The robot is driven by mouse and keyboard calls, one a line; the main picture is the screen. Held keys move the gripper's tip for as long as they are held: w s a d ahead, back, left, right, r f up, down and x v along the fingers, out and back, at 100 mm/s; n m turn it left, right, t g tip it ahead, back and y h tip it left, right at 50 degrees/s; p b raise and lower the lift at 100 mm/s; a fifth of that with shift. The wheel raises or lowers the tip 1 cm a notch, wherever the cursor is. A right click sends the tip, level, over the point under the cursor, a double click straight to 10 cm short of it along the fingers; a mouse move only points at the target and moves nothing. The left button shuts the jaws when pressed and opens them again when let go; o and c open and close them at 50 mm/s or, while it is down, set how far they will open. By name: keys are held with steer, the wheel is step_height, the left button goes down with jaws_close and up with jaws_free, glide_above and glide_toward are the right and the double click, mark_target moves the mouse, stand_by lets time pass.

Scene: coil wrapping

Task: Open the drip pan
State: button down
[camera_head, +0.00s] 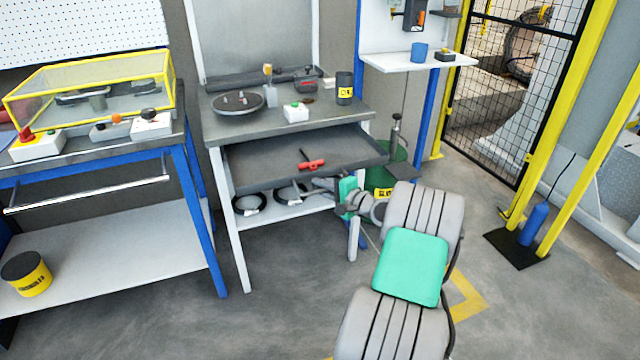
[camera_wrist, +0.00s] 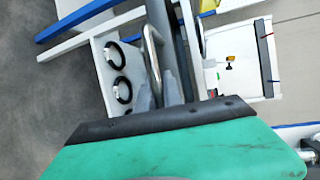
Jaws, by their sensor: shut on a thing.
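The drip pan (camera_head: 260,170) is a shallow dark grey tray under the workbench top. It stands partly drawn out, with its inside showing. A red-handled tool (camera_head: 312,164) lies in it. My gripper (camera_head: 322,184) is at the front of the pan, just below its front edge. In the wrist view, my gripper (camera_wrist: 170,92) is shut on the pan's handle (camera_wrist: 152,50), a curved metal bar. The exact finger contact is small and partly hidden by my green wrist housing.
The workbench top (camera_head: 225,130) holds a round plate (camera_head: 237,102), a button box (camera_head: 296,112) and a dark can (camera_head: 344,88). Black coils (camera_head: 249,203) lie on the shelf below. A green drum (camera_head: 385,175) stands right of the bench. The floor in front is open.

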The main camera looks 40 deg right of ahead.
steer(key=c, duration=1.5)
jaws_free()
steer(key=v, duration=0.7)
steer(key=shift+s+p, duration=0.3)
steer(key=shift+s, duration=0.1)
steer(key=shift+s, duration=0.1)
